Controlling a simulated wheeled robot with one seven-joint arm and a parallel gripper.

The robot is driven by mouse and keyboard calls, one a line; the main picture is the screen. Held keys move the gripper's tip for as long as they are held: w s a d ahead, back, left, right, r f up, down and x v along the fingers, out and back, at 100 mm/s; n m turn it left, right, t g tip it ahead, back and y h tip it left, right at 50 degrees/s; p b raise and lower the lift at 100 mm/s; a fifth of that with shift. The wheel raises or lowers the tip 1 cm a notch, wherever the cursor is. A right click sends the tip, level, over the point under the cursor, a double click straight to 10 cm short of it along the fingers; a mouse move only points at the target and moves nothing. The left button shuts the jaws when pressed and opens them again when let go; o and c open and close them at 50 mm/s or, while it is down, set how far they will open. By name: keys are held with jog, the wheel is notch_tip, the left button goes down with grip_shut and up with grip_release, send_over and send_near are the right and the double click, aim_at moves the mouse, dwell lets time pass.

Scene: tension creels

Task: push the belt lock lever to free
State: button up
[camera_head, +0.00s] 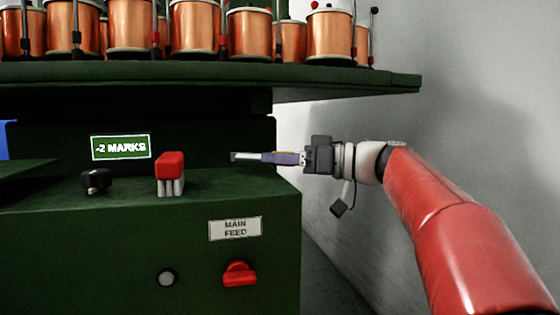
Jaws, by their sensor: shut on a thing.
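My gripper (306,158) is at the right of the green machine housing (60,245), pointing left. It is shut on a slim purple tool (280,158) with a flat grey tip extending left. The tip appears over the housing's top, right of a red-capped block (170,168) with a ribbed grey lower part, with a gap between them in the picture. A small black knob or lever (96,181) stands further left on the same top. No part is labelled as the belt lock lever, so I cannot tell which one it is.
A lit display (121,147) reads "-2 MARKS". A "MAIN FEED" label (235,228) sits above a red knob (239,273) on the front, beside a round grey button (167,278). A green shelf (330,83) with several copper spools (195,27) overhangs. A grey wall (490,110) stands right.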

aim_at(272, 178)
jog(key=t+b, duration=0.1)
jog(key=s+m+t+b, duration=0.1)
jog(key=b, duration=0.1)
jog(key=f+h+b, duration=0.1)
jog(key=shift+s+a+m+t+b, duration=0.3)
jog(key=shift+s+m+t, duration=0.1)
jog(key=shift+s+a+r+m+t+h+b, duration=0.1)
jog(key=shift+s+a+m+t+h+b, duration=0.15)
jog(key=shift+m+t+b, duration=0.25)
jog(key=shift+s+r+m+t+h+b, duration=0.15)
jog(key=shift+m+t+h+b, duration=0.2)
jog(key=shift+t, duration=0.25)
jog(key=shift+s+a+r+m+t+h, duration=0.15)
jog(key=shift+s+a+m+t+h, duration=0.15)
jog(key=shift+t, duration=0.2)
jog(key=shift+d, duration=0.15)
jog(key=o, duration=1)
